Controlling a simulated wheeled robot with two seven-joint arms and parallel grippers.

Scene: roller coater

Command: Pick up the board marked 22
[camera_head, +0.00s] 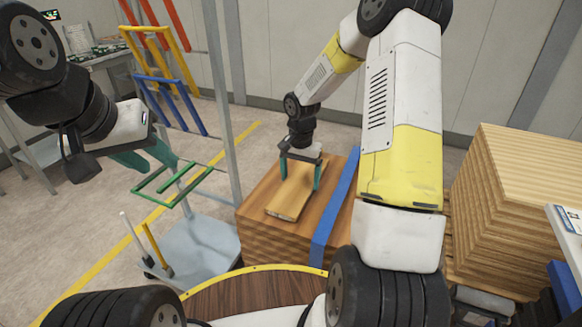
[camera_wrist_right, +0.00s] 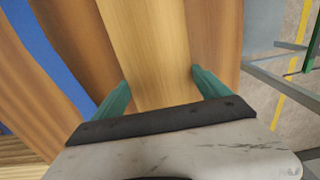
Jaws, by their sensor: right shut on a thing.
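A light wooden board (camera_head: 290,195) lies on top of a stack of darker wood, in the middle of the head view. Its near end carries a small mark that I cannot read as 22. My right gripper (camera_head: 300,178) is shut on the board, with one teal finger at each long side. In the right wrist view the board (camera_wrist_right: 145,50) runs between the two fingers of the right gripper (camera_wrist_right: 158,92). The board appears to rest on or just above the stack. My left gripper (camera_head: 145,158) is open and empty, in the air at the left.
The wood stack (camera_head: 260,215) has a blue strip (camera_head: 335,210) along its right side. A taller plywood stack (camera_head: 510,190) stands at the right. A grey rack (camera_head: 200,250) with green, blue and yellow frames stands left of the wood stack. A workbench (camera_head: 100,60) is at the back left.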

